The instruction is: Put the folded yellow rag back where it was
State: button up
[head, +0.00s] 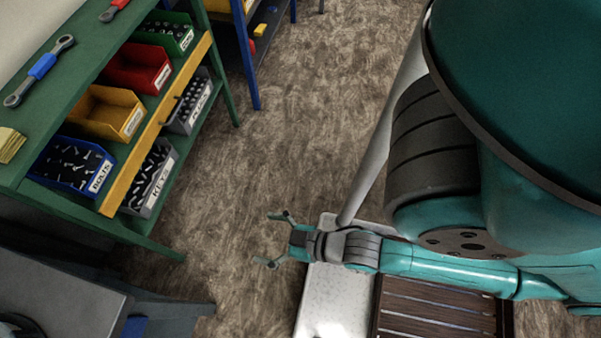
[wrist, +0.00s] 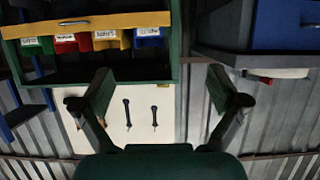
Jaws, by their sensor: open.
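A folded yellow cloth (head: 10,145), which looks like the rag, lies on the top of the green workbench (head: 62,80) at the left edge of the head view. It is partly cut off by the picture edge. My gripper (head: 275,240) is open and empty, well to the right of the bench, over the floor. In the wrist view my gripper (wrist: 160,85) shows its two fingers wide apart with nothing between them. The rag cannot be made out in the wrist view.
The bench has a blue bolt bin (head: 72,165), an orange bin (head: 104,112), a red bin (head: 137,68) and a yellow front rail (head: 160,120). A blue-handled wrench (head: 40,70) lies on top. A grey table (head: 60,295) stands at lower left. The floor between is clear.

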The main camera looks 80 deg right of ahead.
jog(key=s+r+t, duration=0.1)
jog(key=s+r, duration=0.7)
jog(key=s, duration=0.1)
